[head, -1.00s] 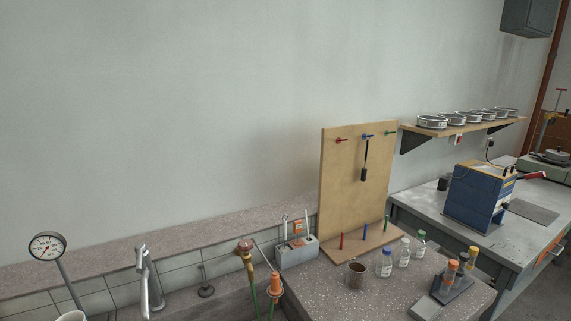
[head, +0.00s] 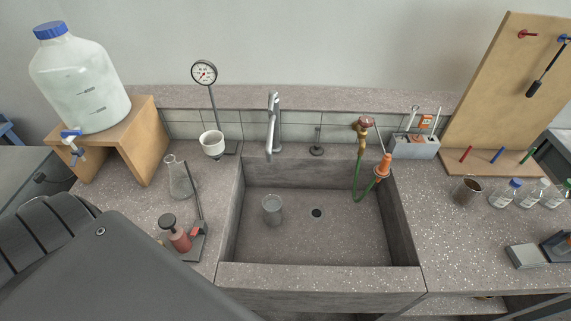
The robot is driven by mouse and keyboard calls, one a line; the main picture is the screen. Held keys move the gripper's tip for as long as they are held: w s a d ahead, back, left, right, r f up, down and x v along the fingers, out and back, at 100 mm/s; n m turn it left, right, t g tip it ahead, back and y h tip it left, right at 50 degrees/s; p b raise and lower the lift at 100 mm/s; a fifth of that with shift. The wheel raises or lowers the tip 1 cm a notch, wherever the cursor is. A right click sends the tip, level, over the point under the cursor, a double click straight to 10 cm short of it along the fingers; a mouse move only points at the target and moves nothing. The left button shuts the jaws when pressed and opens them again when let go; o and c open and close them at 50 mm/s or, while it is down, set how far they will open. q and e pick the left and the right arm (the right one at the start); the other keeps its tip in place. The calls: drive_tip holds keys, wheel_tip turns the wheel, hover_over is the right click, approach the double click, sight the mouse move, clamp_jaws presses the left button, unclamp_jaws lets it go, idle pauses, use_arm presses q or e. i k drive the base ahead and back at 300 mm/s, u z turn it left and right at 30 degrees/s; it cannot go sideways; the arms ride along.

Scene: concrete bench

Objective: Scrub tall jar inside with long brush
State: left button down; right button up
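A grey, translucent-looking cylindrical jar (head: 272,209) stands upright on the floor of the sink, left of the drain. Its inside is too small to make out. A brush with a thin handle and a dark head (head: 534,88) hangs from the blue peg on the wooden pegboard (head: 490,95) at the right. Neither gripper shows in the head view. Nothing is seen touching the jar or the brush.
The stone sink (head: 330,277) has a faucet (head: 271,125) behind it and a green hose (head: 357,180) at its back right. A flask (head: 179,178) and a small stand (head: 191,243) are at left. A brown cup (head: 467,190) and bottles (head: 505,194) are at right.

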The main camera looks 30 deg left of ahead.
sight(272, 205)
drive_tip(key=u, duration=1.1)
